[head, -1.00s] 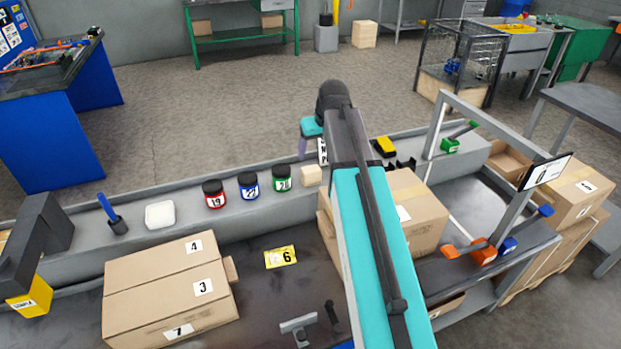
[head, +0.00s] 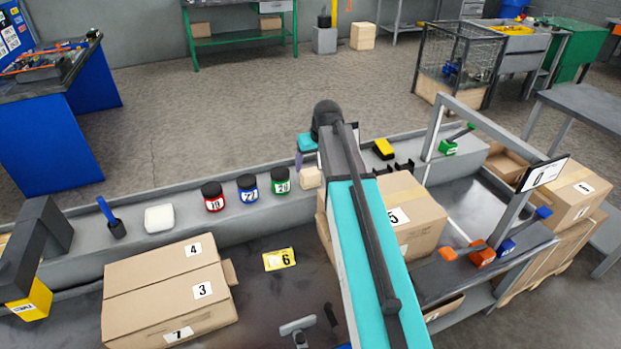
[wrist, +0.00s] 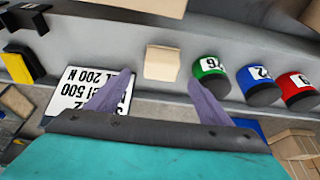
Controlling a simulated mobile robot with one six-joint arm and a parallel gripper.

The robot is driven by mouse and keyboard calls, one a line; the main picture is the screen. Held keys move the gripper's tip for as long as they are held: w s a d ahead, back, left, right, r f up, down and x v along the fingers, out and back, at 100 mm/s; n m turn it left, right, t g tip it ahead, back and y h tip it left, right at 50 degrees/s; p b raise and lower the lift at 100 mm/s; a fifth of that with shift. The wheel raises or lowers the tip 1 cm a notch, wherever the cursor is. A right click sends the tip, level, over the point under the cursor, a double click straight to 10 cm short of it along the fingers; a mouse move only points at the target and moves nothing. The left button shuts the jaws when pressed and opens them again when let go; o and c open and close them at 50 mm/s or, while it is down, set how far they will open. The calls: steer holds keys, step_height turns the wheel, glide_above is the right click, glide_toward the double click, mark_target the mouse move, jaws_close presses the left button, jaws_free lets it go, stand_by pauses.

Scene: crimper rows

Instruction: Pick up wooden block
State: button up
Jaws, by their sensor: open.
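The wooden block (head: 309,178) is a small pale cube on the grey ledge, just right of the green-labelled jar (head: 280,180) in the head view. My arm passes close by its right side there. In the wrist view the block (wrist: 162,62) sits upright, centred ahead of my gripper (wrist: 161,80). The two purple fingers are spread apart with nothing between them. The block appears beyond the fingertips, apart from them. In the head view only one purple finger shows beside the block; the rest is hidden by the arm.
The blue-labelled jar (head: 247,187) and red-labelled jar (head: 213,196) stand farther left on the ledge. A white printed sign (wrist: 85,98) lies left of the block in the wrist view. A yellow-and-black item (wrist: 24,66) is farther left. A cardboard box (head: 408,216) stands right of my arm.

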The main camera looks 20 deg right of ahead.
mark_target(311, 173)
steer(key=shift+x, duration=1.4)
steer(key=shift+p+x, duration=0.7)
steer(key=shift+x, duration=1.9)
steer(key=shift+s+a, duration=0.1)
steer(key=shift+s, duration=0.05)
steer(key=shift+c, duration=0.3)
steer(key=c, duration=1.1)
